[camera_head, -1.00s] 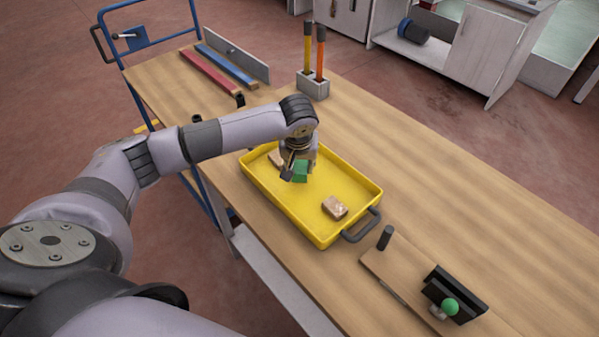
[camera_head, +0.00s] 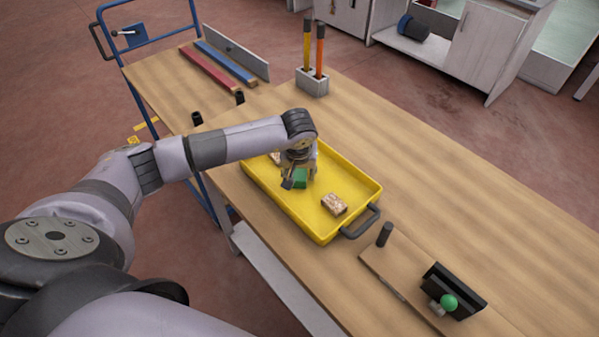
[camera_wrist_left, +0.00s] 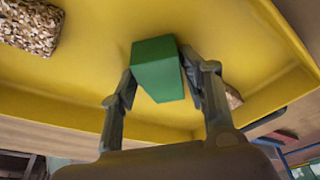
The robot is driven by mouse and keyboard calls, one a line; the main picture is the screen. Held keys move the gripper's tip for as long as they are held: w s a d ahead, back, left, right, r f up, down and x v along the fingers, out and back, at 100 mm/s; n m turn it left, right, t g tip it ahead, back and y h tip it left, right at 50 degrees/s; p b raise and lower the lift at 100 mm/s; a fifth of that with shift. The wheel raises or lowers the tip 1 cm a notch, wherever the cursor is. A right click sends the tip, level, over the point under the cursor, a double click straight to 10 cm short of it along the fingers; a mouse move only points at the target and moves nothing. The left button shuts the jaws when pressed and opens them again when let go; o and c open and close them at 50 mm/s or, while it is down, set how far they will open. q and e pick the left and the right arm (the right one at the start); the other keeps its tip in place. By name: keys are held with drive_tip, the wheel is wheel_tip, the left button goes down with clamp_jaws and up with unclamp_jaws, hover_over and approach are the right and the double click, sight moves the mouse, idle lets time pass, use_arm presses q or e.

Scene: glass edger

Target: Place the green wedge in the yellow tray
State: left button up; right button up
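The green wedge (camera_head: 300,179) is inside the outline of the yellow tray (camera_head: 357,180), towards its left part. My left gripper (camera_head: 298,180) points down over the tray with the wedge between its fingers. In the left wrist view, the fingers (camera_wrist_left: 160,78) lie against both sides of the wedge (camera_wrist_left: 158,68), shut on it. The yellow tray floor (camera_wrist_left: 95,55) is close behind the wedge; I cannot tell if they touch. My right gripper is not in view.
A speckled brown block (camera_head: 334,204) lies in the tray; another (camera_head: 275,157) is partly hidden by my arm. A fixture board with a green knob (camera_head: 449,303) is at right front. A grey holder (camera_head: 312,83) with two upright tools stands behind.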

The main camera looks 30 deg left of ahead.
use_arm(q)
drive_tip(key=shift+o, duration=0.8)
drive_tip(key=shift+s+f, duration=0.1)
drive_tip(key=shift+f, duration=0.05)
drive_tip(key=shift+r+p, duration=0.45)
drive_tip(key=shift+r, duration=0.1)
drive_tip(key=b+v, duration=0.3)
drive_tip(key=v, duration=0.8)
drive_tip(key=shift+r, duration=0.4)
drive_tip(key=shift+s+f, duration=0.1)
